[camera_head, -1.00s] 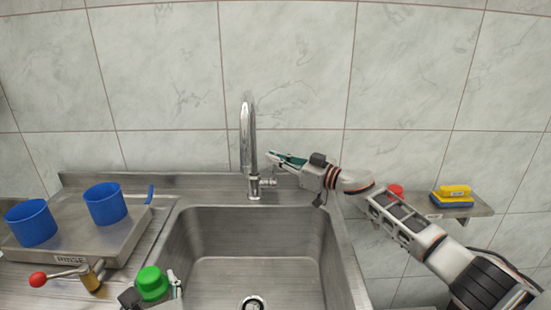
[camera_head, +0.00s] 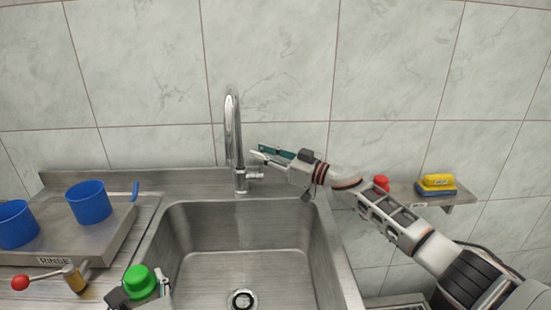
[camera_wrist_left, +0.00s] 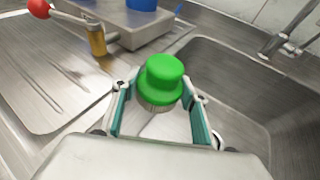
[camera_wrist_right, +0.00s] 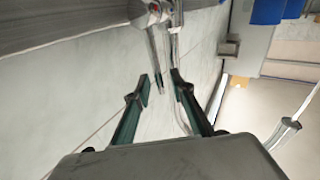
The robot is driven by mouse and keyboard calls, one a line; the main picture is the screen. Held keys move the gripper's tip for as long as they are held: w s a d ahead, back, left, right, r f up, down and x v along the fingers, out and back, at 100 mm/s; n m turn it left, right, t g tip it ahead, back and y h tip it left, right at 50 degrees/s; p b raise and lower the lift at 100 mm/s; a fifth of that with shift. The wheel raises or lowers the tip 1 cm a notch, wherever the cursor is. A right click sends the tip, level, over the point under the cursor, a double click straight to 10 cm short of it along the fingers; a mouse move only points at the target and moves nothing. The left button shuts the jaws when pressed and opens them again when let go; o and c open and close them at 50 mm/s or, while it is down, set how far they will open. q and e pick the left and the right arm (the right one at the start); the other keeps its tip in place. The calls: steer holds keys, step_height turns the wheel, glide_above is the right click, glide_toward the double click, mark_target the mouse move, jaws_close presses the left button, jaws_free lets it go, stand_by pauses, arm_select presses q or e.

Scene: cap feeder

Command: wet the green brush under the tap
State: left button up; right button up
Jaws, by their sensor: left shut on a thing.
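The green brush (camera_head: 139,279) is in my left gripper (camera_wrist_left: 156,94), at the sink's front left edge. In the left wrist view the brush (camera_wrist_left: 164,78) is upright between the fingers, green knob up, pale bristles below. The chrome tap (camera_head: 234,130) stands behind the sink (camera_head: 245,265), its spout curved over the basin; no water shows. The tap's side handle (camera_head: 255,174) is on its right. My right gripper (camera_head: 254,154) is open and empty, just above and beside this handle. In the right wrist view its fingers are apart, with the tap (camera_wrist_right: 160,15) beyond them.
A wall shelf (camera_head: 459,196) at right holds a yellow and blue brush (camera_head: 437,185) and a red item (camera_head: 381,183). The basin is empty.

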steer(key=r+v, duration=0.1)
steer(key=v, duration=1)
steer(key=shift+d+f, duration=0.25)
steer(key=shift+f, duration=0.25)
steer(key=shift+s, duration=0.1)
arm_select(q)
steer(key=shift+d, duration=0.1)
arm_select(e)
steer(key=shift+f, duration=0.1)
